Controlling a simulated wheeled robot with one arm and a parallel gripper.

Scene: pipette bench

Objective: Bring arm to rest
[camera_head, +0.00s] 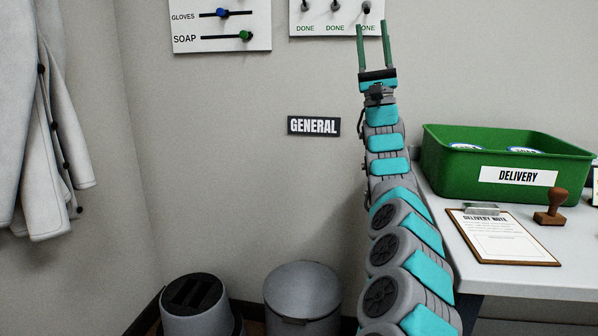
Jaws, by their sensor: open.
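My gripper (373,45) is at the top of the picture at the end of my raised arm. Its two thin green fingers point up, are spread apart, and hold nothing that I can see. I cannot tell whether the fingers touch the board or the knob.
A green DELIVERY bin (470,180), a clipboard (510,252) and a wooden stamp (551,208) are on the white table (450,230) at right. A GLOVES and SOAP board (220,27) hangs upper left. White coats (25,130) hang at left.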

